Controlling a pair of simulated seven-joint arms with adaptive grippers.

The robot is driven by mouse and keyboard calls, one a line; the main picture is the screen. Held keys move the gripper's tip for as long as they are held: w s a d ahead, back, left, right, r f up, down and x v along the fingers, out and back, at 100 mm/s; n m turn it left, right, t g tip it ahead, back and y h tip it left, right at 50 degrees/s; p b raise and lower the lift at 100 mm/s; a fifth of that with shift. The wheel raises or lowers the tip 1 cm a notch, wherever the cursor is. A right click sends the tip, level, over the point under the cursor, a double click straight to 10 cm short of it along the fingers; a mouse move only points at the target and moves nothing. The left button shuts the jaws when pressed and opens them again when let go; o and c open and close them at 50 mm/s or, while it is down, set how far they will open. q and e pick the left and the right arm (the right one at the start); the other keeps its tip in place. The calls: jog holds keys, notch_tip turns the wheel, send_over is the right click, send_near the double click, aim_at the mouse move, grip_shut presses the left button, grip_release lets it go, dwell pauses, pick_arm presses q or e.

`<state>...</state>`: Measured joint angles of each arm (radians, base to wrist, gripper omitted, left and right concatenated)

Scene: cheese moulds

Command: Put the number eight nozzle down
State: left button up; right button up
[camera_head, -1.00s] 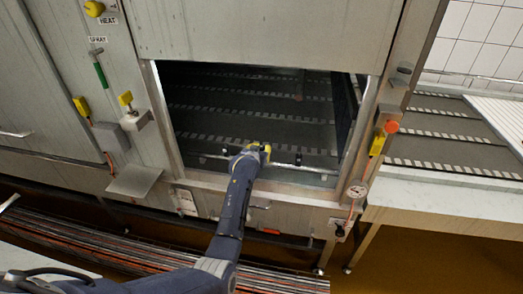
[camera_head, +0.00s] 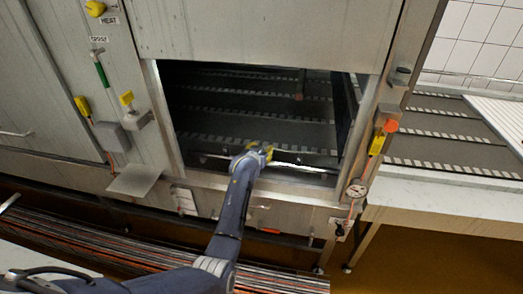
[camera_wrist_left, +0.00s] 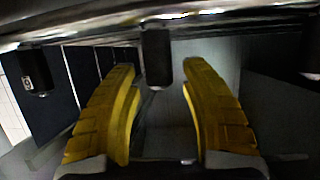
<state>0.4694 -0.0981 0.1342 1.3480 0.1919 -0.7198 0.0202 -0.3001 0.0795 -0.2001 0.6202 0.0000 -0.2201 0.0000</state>
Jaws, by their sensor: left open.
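My left gripper (camera_head: 264,153) reaches through the machine's opening to a thin metal spray bar (camera_head: 308,168). In the left wrist view its two yellow fingers (camera_wrist_left: 160,85) are open and apart. A short dark nozzle (camera_wrist_left: 157,58) hangs from the bar (camera_wrist_left: 215,12) and shows between the fingertips, with a visible gap on each side. Another dark nozzle (camera_wrist_left: 36,78), with a small pale label too small to read, hangs further left. I cannot read a number eight on any nozzle. The right gripper is not in view.
The opening has a raised metal door (camera_head: 270,30) above and a metal sill (camera_head: 260,187) below. A dark slatted belt (camera_head: 250,105) lies inside. Yellow-handled controls (camera_head: 83,106) stand on the left panel. A red button (camera_head: 391,126) is on the right post.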

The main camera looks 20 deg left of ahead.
pick_arm(q)
jog(key=shift+s+f, duration=0.2)
jog(key=shift+f, duration=0.5)
jog(key=shift+r, duration=0.45)
jog(key=r+v, duration=0.1)
jog(key=v, duration=1.1)
jog(key=s+d+f+m+g, duration=0.1)
jog(key=s+f+g, duration=0.1)
jog(key=s+f, duration=1.05)
jog(key=s+d+f+m+g+h, duration=0.15)
jog(key=s+f, duration=0.55)
jog(key=f, duration=1.1)
jog(key=s+d+f+m+g+y, duration=0.1)
jog(key=s+f+g, duration=0.1)
jog(key=s+f, duration=1)
jog(key=s+a+f+g, duration=0.2)
jog(key=s+f, duration=0.5)
jog(key=s, duration=0.4)
jog(key=s+a+f+g, duration=0.2)
jog(key=s+f, duration=0.4)
jog(key=s, duration=0.6)
jog(key=s+a+f+g, duration=0.2)
jog(key=s+f, duration=0.5)
jog(key=s, duration=0.4)
jog(key=shift+s+f+g, duration=0.35)
